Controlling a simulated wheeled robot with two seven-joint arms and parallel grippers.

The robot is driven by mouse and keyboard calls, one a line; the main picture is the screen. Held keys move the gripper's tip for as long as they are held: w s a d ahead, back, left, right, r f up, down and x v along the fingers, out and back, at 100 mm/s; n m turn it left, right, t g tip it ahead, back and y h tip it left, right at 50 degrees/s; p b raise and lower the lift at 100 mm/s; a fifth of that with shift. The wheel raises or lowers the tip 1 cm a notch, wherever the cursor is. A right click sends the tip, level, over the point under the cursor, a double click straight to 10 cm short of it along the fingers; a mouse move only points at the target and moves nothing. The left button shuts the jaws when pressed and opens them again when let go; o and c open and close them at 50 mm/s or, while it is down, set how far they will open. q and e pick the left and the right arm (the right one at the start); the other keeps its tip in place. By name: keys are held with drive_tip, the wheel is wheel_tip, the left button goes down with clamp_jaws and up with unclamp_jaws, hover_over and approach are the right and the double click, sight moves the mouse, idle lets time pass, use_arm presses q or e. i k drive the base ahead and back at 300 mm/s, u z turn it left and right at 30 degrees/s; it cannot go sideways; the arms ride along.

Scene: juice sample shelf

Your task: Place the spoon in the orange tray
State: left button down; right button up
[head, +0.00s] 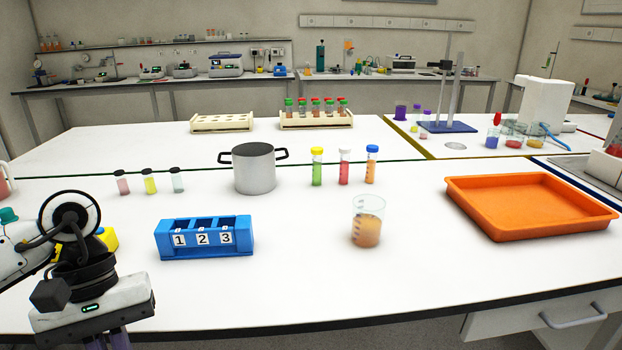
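The orange tray (530,232) lies flat and empty on the right of the near white bench. I cannot make out a spoon anywhere on this bench. A thin blue curved item (553,138) is at the far right behind the tray, too small to identify. My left gripper (107,342) is at the bottom left, pointing down near the bench's front edge. Its fingertips are cut off by the frame, so its opening and anything between the fingers are hidden. My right gripper is not in view.
A beaker of orange liquid (367,222) stands left of the tray. A blue numbered rack (204,240) is right of my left arm. Behind stand a steel pot (254,169), three capped tubes (343,167) and three small vials (150,182). The front middle is clear.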

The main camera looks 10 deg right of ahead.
sight(519, 219)
drive_tip(key=z, duration=0.3)
drive_tip(key=k, duration=0.35)
drive_tip(key=z, duration=1.35)
